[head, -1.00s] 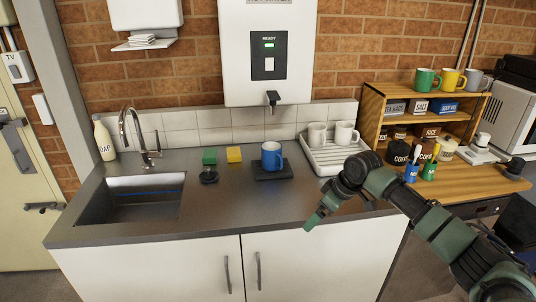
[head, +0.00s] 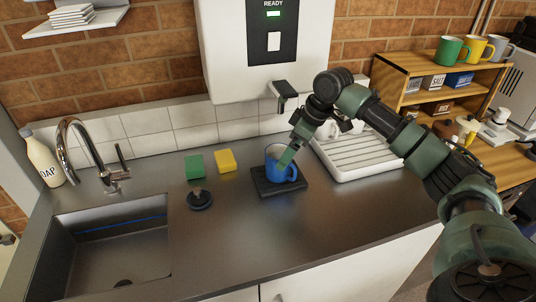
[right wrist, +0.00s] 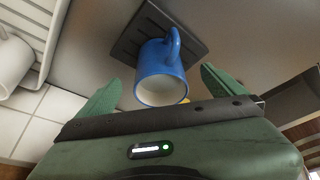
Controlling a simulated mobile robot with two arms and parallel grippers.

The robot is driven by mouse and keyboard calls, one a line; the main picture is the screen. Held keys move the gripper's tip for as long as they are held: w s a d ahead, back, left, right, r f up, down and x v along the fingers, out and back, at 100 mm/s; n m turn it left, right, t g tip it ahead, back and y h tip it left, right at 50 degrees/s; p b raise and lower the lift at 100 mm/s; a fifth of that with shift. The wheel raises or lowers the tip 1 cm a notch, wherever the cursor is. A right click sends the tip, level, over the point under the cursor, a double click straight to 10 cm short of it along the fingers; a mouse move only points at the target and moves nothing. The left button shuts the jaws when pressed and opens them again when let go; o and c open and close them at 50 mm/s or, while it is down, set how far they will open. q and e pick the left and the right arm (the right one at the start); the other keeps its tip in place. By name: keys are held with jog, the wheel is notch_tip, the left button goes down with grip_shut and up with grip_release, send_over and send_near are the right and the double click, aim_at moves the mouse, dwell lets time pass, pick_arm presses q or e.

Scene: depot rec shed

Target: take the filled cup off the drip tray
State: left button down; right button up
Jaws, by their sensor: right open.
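The blue cup (head: 279,173) stands upright on the black drip tray (head: 264,188) on the steel counter, below the spout of the wall dispenser. In the right wrist view the cup (right wrist: 163,72) lies between the two open fingers of my right gripper (right wrist: 160,80), with a gap on both sides. The pale inside of the cup shows there; I cannot tell any liquid level. My left gripper is out of view.
The dispenser (head: 240,50) with a green READY light hangs above. A white drying rack (head: 365,158) with white mugs is right of the tray. Green (head: 194,166) and yellow (head: 226,160) sponges and a black plug (head: 200,199) lie left. The sink (head: 115,245) is further left.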

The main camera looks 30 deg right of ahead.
aim_at(273, 152)
jog(key=x, duration=0.2)
jog(key=shift+w+a+f+p, duration=0.15)
jog(key=shift+f+p, duration=0.1)
jog(key=shift+p, duration=0.1)
jog(key=x, duration=0.2)
jog(key=p+x, duration=0.1)
jog(key=x, duration=0.1)
jog(key=shift+w+f, duration=0.2)
jog(key=shift+w, duration=0.15)
jog(key=shift+f, duration=0.15)
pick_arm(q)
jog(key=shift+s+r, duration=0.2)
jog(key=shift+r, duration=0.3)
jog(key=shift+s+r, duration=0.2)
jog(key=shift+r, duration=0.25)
pick_arm(e)
jog(key=c, duration=1.9)
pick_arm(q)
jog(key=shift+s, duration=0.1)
pick_arm(e)
jog(key=shift+w, duration=0.1)
grip_shut()
